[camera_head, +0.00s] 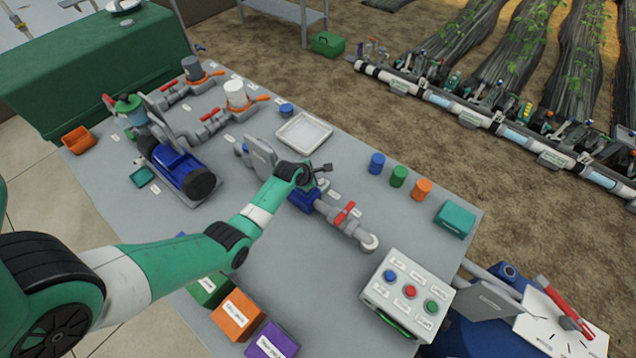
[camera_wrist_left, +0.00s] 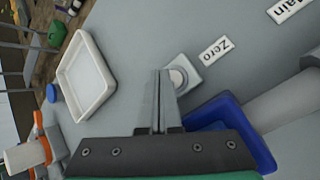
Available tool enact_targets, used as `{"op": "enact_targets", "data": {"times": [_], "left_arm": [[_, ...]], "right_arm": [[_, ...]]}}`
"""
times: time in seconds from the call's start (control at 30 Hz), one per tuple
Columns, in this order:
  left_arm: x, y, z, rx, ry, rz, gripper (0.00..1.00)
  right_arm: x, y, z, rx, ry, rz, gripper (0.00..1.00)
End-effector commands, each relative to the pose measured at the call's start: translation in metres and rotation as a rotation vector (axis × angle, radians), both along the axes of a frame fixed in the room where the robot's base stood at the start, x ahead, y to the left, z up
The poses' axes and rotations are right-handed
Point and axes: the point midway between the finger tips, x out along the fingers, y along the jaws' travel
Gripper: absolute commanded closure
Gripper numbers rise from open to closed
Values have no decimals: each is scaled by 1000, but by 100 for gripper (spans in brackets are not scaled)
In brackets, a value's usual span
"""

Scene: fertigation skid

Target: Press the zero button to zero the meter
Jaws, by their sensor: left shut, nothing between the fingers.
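My left gripper (camera_head: 320,174) is shut and empty, above the table beside the blue meter body (camera_head: 304,200). In the left wrist view, its closed fingers (camera_wrist_left: 161,74) reach to the left edge of the zero button (camera_wrist_left: 177,78), a pale round cap on a small grey base. I cannot tell whether the fingertips touch it. The "Zero" label (camera_wrist_left: 215,50) lies just beyond the button. The meter body (camera_wrist_left: 232,128) is at the lower right of that view. In the head view the gripper hides the button. My right gripper is out of view.
A white tray (camera_head: 285,143) lies behind the gripper. A grey pipe with a red-handled valve (camera_head: 344,213) runs right from the meter. A control box (camera_head: 390,322) with coloured buttons stands front right. Blue, green and orange cylinders (camera_head: 421,190) stand to the right.

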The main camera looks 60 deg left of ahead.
Motion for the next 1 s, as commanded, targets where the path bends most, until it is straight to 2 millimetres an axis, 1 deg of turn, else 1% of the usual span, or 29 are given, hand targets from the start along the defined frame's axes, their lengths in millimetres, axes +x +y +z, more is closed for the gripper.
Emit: {"op": "enact_targets", "data": {"times": [0.03,0.57,0.8,1.0], "left_arm": [[-14,-5,-28,-11,40,1,100],[-15,-4,-29,-11,41,1,100],[-18,-6,-23,-11,41,1,100],[-18,-6,-24,-11,41,1,100]], "right_arm": [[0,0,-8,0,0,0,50],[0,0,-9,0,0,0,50],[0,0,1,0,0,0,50],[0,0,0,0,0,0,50]]}}
